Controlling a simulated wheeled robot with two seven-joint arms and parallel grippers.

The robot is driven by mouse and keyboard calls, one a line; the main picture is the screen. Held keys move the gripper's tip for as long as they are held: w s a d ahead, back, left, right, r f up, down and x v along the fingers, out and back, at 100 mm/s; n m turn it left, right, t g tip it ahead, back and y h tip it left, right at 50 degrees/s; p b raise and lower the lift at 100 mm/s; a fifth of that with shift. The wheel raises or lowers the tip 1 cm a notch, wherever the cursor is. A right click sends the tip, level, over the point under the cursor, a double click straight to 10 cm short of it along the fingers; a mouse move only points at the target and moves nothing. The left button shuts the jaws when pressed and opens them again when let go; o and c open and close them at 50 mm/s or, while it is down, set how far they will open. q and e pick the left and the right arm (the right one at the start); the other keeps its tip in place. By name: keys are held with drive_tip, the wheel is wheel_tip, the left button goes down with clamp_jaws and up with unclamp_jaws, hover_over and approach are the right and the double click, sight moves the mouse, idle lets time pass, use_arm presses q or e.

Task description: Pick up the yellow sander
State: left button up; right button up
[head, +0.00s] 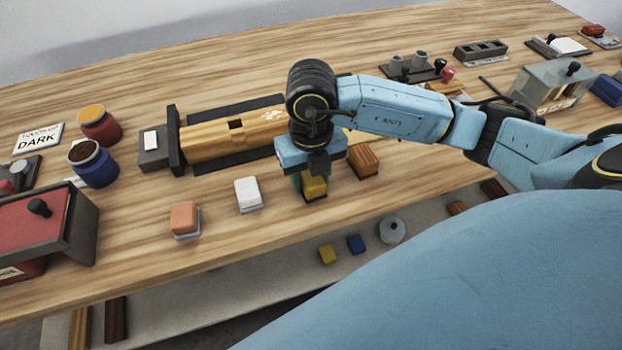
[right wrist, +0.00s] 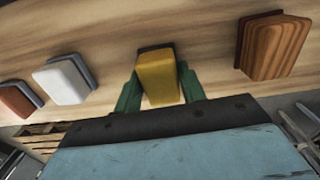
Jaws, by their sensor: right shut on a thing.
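The yellow sander (head: 314,186) is a small yellow block with a dark base near the front edge of the wooden table. My right gripper (head: 312,184) comes down over it, with its green fingers on either side. In the right wrist view the yellow sander (right wrist: 159,78) sits between the two green fingers of the right gripper (right wrist: 160,92), which is shut on it. The sander is at or just above the table top; I cannot tell which. My left gripper is not in view.
An orange sander (head: 184,219) and a white sander (head: 248,194) stand to the left, and a brown wooden block (head: 363,161) stands close on the right. A wooden piece in a clamp (head: 210,140) lies behind. A lower shelf (head: 290,262) holds small blocks.

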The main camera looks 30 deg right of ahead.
sight(308, 176)
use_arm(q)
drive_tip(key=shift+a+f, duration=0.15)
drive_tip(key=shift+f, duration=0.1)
use_arm(e)
drive_tip(key=shift+f, duration=0.2)
